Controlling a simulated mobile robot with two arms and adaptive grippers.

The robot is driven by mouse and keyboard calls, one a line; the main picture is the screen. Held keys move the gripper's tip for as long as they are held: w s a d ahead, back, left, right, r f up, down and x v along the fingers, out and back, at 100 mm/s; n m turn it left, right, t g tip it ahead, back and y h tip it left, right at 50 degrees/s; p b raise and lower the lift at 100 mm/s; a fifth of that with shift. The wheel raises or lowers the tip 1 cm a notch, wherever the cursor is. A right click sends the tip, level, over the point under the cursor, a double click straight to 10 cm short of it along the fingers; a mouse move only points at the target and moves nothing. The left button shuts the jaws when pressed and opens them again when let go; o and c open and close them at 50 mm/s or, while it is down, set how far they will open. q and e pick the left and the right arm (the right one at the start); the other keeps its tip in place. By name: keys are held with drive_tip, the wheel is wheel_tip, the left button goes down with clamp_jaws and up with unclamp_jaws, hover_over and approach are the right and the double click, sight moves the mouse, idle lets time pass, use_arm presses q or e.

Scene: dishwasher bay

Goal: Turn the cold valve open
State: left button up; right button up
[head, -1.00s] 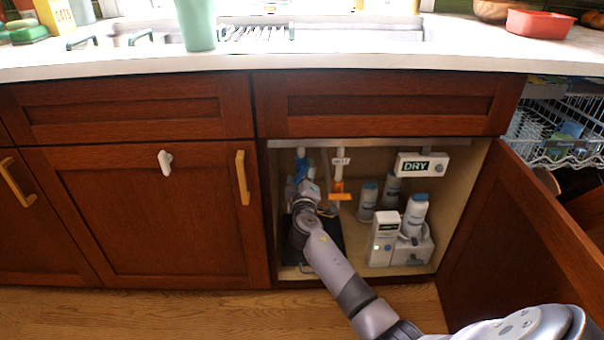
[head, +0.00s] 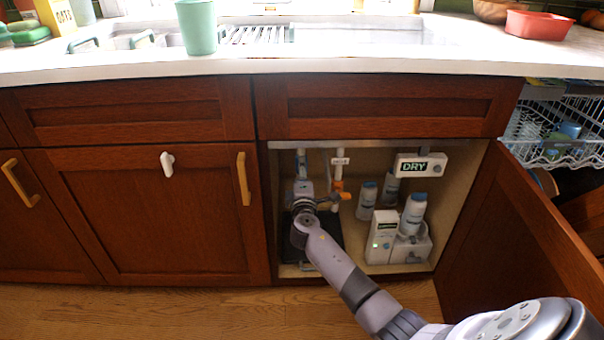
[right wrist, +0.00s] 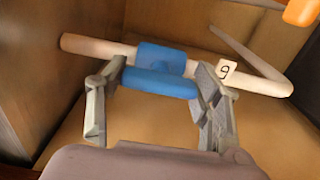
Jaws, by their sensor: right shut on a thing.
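The cold valve's blue handle (right wrist: 160,82) shows in the right wrist view, on a blue body on a pale pipe (right wrist: 85,43). Its long side runs roughly along the pipe. My right gripper (right wrist: 157,76) is shut on the handle, one finger at each end. A white tag (right wrist: 226,69) with a partly seen letter sits on the pipe. In the head view my right gripper (head: 303,188) is inside the open cabinet and hides most of the valve. My left gripper is not in view.
An orange valve handle (head: 344,196) sits close right of my gripper, below a white tag (head: 340,161). White bottles (head: 413,213) and a dispenser box (head: 381,238) stand further right. A box marked DRY (head: 421,165) hangs above them. The open cabinet door (head: 530,235) bounds the right side.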

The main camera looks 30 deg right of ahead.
idle(0.4)
drive_tip(key=o, duration=1.2)
drive_tip(key=shift+c, duration=0.2)
drive_tip(key=shift+s, duration=0.1)
drive_tip(key=v, duration=1.2)
